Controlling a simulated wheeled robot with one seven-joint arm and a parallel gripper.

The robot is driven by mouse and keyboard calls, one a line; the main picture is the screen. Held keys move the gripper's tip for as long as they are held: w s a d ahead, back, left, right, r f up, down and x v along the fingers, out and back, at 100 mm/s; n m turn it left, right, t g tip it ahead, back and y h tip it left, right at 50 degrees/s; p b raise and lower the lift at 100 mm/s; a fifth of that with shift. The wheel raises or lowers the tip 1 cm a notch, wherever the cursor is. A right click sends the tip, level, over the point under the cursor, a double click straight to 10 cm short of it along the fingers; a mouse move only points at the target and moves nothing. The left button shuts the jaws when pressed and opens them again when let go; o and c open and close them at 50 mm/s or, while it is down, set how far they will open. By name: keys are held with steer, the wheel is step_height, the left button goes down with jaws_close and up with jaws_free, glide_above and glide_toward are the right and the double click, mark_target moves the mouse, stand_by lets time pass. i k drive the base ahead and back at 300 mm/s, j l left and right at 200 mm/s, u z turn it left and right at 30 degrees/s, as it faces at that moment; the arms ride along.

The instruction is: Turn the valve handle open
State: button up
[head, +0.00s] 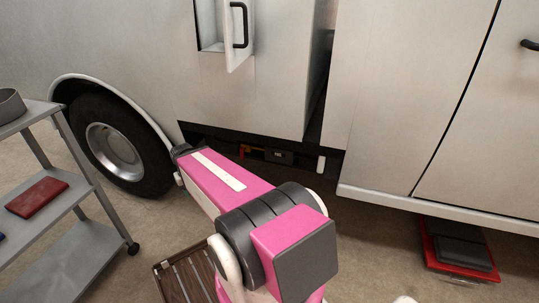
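A small orange-red piece (243,151), which may be the valve handle, shows in the dark gap under the white vehicle body. It sits beside a dark box with a small pale label (279,157). It is too small and too shaded to tell how it is turned. My pink and black arm reaches from the bottom middle toward the vehicle's lower edge, left of this piece. My gripper cannot be made out; the arm links hide that area.
An open small hatch door (239,35) sticks out from the vehicle (120,35). A wheel (115,150) is at left. A grey cart (85,240) stands at far left, a slatted wooden item (172,280) at bottom, and a red tray (430,250) at right.

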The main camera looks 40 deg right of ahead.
mark_target(241, 150)
steer(key=j+z, duration=0.2)
steer(key=z, duration=1.45)
steer(key=k+j, duration=0.15)
steer(key=j, duration=0.2)
steer(key=k+j, duration=0.1)
steer(key=j, duration=0.25)
steer(key=k+j+z, duration=0.1)
steer(key=j, duration=0.25)
steer(key=k+j, duration=0.2)
steer(key=j, duration=0.15)
